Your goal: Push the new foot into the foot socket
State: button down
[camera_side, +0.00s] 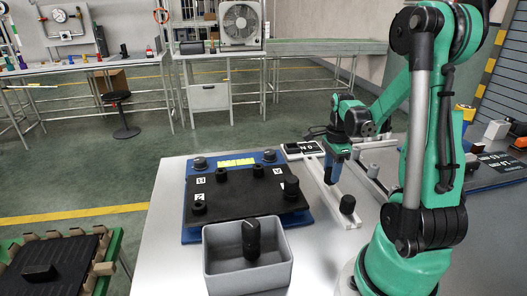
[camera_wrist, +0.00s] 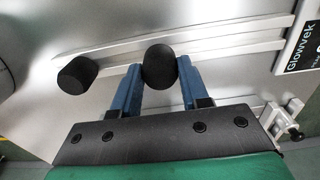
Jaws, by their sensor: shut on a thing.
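My gripper (camera_side: 332,180) is over the white rail (camera_side: 320,186) on the table, pointing down. In the wrist view its blue fingers (camera_wrist: 160,82) are shut on a black cylindrical foot (camera_wrist: 159,63). I cannot tell whether this foot still touches the rail. A second black foot (camera_side: 347,204) stands at the rail's near end; it also shows in the wrist view (camera_wrist: 77,75). A black board (camera_side: 243,197) lies on a blue fixture (camera_side: 191,233) left of the gripper. The open socket is not clear.
A grey bin (camera_side: 222,268) with a black foot (camera_side: 251,238) in it stands in front of the fixture. A small labelled device (camera_side: 302,149) lies behind the rail. My arm fills the right side. Bare table lies between fixture and rail.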

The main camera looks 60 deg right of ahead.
jog(key=shift+r, duration=1.95)
jog(key=w+a+r+n, duration=0.1)
jog(key=w+a+n, duration=0.2)
jog(key=w, duration=0.1)
jog(key=w+a+r+n, duration=0.1)
jog(key=w+a+n, duration=0.2)
jog(key=w, duration=0.1)
jog(key=w+a+r+n, duration=0.1)
jog(key=w+a+n, duration=0.1)
jog(key=w+a, duration=0.1)
jog(key=shift+w+a+r+n, duration=0.1)
jog(key=shift+w+r+n, duration=0.1)
jog(key=shift+w, duration=0.2)
jog(key=shift+w+a+r+n, duration=0.1)
jog(key=shift+w+n, duration=0.1)
jog(key=shift+w, duration=0.2)
jog(key=w+a+r+n, duration=0.25)
jog(key=a+n, duration=0.25)
jog(key=a, duration=0.3)
jog(key=w+a+r+n, duration=0.1)
jog(key=w+a+n, duration=0.3)
jog(key=a, duration=0.4)
jog(key=shift+s+a+f, duration=0.1)
jog(key=shift+f, duration=1.2)
jog(key=shift+s+f, duration=0.1)
jog(key=shift+f, duration=1.2)
jog(key=shift+f, duration=1.2)
